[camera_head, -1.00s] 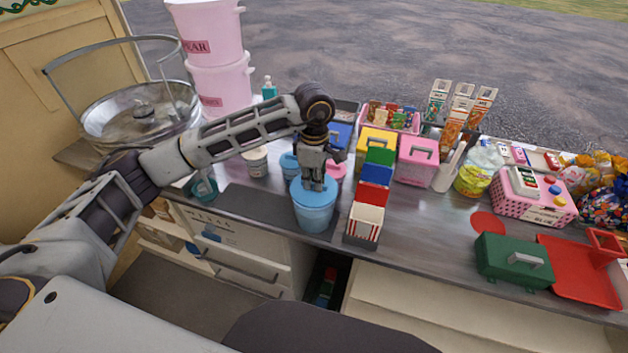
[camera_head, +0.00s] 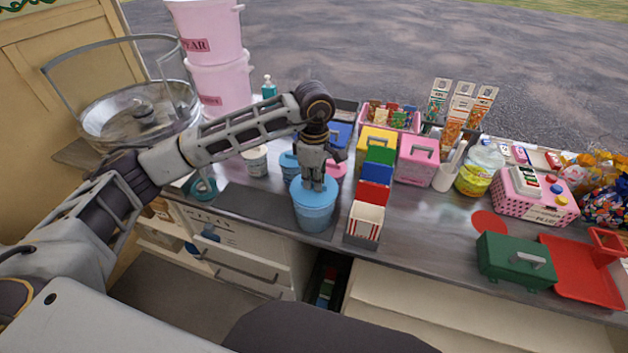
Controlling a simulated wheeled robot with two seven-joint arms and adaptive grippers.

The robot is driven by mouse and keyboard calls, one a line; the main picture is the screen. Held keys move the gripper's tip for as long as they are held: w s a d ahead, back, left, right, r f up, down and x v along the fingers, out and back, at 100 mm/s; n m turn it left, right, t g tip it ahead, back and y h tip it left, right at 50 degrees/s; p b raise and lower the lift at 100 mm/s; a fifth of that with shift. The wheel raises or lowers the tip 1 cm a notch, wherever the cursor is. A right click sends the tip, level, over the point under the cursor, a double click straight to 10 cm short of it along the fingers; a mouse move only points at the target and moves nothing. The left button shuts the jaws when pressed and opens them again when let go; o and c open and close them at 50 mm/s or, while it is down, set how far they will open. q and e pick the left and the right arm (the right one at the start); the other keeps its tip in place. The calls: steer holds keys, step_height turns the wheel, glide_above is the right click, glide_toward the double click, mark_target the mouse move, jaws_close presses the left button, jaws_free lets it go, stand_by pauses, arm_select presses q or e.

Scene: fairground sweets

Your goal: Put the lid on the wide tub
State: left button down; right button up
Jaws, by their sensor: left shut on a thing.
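The wide tub (camera_head: 314,217) is light blue and stands upright near the front edge of the counter. A blue lid (camera_head: 301,193) lies across its top and looks about level. I cannot tell whether it is pressed fully down. My left gripper (camera_head: 314,187) points straight down at the lid's middle and is shut on the lid, its fingertips partly hiding the grip. My right gripper is not in view.
A row of coloured boxes, with a striped one (camera_head: 364,222) in front, stands close right of the tub. Smaller blue (camera_head: 289,166) and pink tubs stand behind. A green case (camera_head: 514,261) and red tray (camera_head: 580,268) are at right. Dark counter left of the tub is clear.

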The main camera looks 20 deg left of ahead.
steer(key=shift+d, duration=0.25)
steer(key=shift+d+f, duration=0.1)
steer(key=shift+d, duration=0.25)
arm_select(q)
steer(key=shift+b, duration=0.3)
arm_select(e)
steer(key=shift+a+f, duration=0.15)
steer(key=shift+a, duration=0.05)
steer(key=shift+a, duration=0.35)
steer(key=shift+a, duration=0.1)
